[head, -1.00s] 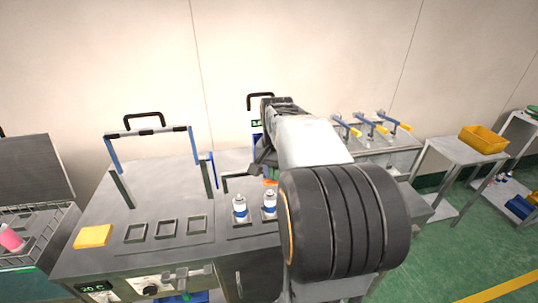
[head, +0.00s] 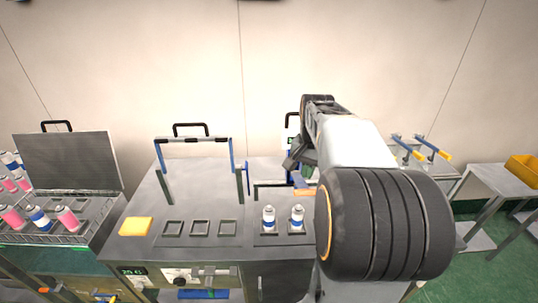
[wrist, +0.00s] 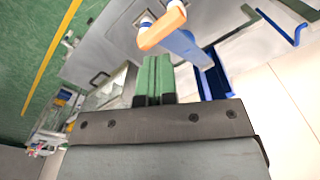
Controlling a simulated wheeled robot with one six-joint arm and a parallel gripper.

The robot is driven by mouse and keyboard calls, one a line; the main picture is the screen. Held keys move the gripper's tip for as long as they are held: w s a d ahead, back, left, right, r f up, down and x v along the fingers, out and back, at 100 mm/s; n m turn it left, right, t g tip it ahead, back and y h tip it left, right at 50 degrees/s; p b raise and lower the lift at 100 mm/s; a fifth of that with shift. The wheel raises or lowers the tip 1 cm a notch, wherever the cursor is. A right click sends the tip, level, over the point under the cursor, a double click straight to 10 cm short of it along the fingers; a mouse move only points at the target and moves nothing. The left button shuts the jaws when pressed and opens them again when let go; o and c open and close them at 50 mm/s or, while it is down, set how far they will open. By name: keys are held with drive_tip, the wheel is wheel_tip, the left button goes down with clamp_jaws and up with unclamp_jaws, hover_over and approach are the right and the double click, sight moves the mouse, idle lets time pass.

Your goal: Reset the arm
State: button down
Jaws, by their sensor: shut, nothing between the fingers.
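My arm reaches over the right part of the grey metal workbench (head: 207,256), its thick black ribbed joint in the foreground. My gripper (wrist: 153,68) shows in the wrist view with its green fingers together and nothing between them. In the head view only a dark part of its end shows, left of the white arm link. Two white and blue aerosol cans, a left one (head: 268,220) and a right one (head: 297,219), stand upright in holders on the bench, apart from my gripper. An orange and blue handle (wrist: 165,30) is close beyond the fingertips in the wrist view.
Three empty square holders (head: 200,229) and a yellow block (head: 136,226) are on the bench. A blue and grey frame (head: 193,141) stands behind them. A wire rack (head: 45,238) with pink and blue cans is at left. A yellow bin (head: 524,170) is at right.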

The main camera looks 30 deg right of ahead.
drive_tip(key=shift+w, duration=0.1)
drive_tip(key=f+n, duration=0.1)
drive_tip(key=a+f+n, duration=0.1)
drive_tip(key=f, duration=0.1)
drive_tip(key=shift+s+a+n+t, duration=0.15)
drive_tip(key=shift+s+n+t, duration=0.2)
drive_tip(key=shift+n+t, duration=0.05)
drive_tip(key=s+a+n+t, duration=0.2)
drive_tip(key=s+a+n, duration=0.1)
drive_tip(key=a, duration=0.5)
drive_tip(key=s+a+f+n+t+b, duration=0.1)
drive_tip(key=s+a+n+t, duration=0.1)
drive_tip(key=a+n, duration=0.3)
drive_tip(key=s+a, duration=0.1)
drive_tip(key=a, duration=0.2)
drive_tip(key=shift+s+a+f, duration=0.25)
drive_tip(key=shift+s+a, duration=0.1)
drive_tip(key=shift+a, duration=0.05)
